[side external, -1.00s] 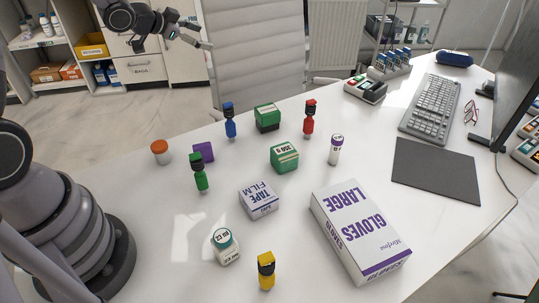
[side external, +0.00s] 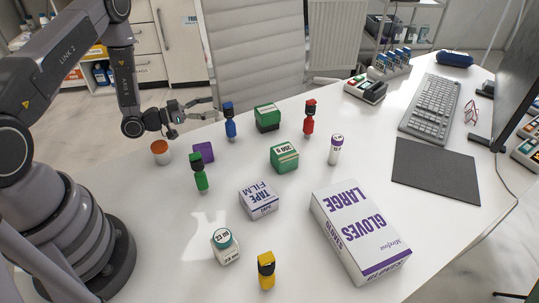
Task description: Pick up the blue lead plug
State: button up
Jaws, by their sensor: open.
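The blue lead plug (side external: 230,123) stands upright near the back edge of the white table, with a dark top. My gripper (side external: 213,109) is open, pointing right, just left of the blue plug's upper part. Its fingers look empty. I cannot tell from this view whether a fingertip touches the plug. Similar plugs stand on the table: a green plug (side external: 199,175), a red plug (side external: 309,120) and a yellow plug (side external: 266,272).
A purple block (side external: 203,152) and an orange-capped jar (side external: 160,152) sit below my gripper. Green boxes (side external: 267,121) (side external: 284,158) stand right of the blue plug.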

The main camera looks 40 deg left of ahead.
aim_at(228, 104)
jog(key=w+d, duration=0.1)
jog(key=w+f, duration=0.1)
jog(key=w, duration=0.1)
jog(key=w+d, duration=0.1)
jog(key=shift+w+d+f, duration=0.15)
jog(key=shift+d, duration=0.2)
grip_shut()
dwell(0.4)
